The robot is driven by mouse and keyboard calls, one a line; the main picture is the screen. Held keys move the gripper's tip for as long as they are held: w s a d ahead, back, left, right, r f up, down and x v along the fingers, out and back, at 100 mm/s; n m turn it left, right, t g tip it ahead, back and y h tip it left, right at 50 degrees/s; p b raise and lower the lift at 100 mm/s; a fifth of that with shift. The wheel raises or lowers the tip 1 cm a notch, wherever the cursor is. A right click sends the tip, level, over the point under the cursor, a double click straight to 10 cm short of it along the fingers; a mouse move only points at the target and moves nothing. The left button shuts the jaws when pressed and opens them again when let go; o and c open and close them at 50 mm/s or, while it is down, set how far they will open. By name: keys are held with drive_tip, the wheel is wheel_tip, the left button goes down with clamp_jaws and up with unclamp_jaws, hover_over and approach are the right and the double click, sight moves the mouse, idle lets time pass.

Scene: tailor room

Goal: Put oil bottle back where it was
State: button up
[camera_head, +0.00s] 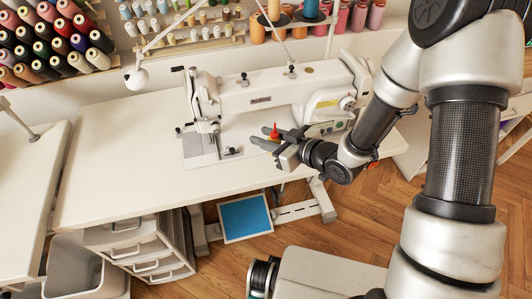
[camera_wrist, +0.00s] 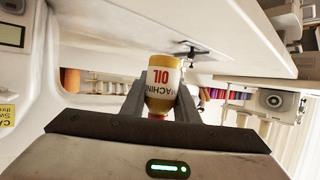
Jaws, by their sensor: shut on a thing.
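The oil bottle (camera_wrist: 160,86) is small and yellowish, with a white label whose red and black lettering reads upside down in the wrist view. My gripper (camera_wrist: 160,100) is shut on it, one finger on each side. In the head view, my gripper (camera_head: 266,138) is in front of the white sewing machine (camera_head: 262,92), above the worktable. The bottle's red tip (camera_head: 274,133) sticks up between the fingers; the rest of the bottle is mostly hidden there. I cannot tell whether the bottle touches any surface.
The white worktable (camera_head: 120,140) is clear on its left side. Thread spools (camera_head: 75,40) hang on the wall behind. A drawer unit (camera_head: 140,245) and a blue-topped pedal (camera_head: 245,217) are below the table. The machine's body stands close behind my gripper.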

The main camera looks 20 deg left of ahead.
sight(265, 157)
drive_tip(key=shift+f+b, duration=0.5)
drive_tip(key=shift+f, duration=2.2)
drive_tip(key=shift+f, duration=0.2)
drive_tip(key=o, duration=1.1)
drive_tip(key=shift+r, duration=0.1)
drive_tip(key=shift+r, duration=0.25)
drive_tip(key=p+v, duration=0.1)
drive_tip(key=v, duration=1.1)
drive_tip(key=shift+f, duration=0.15)
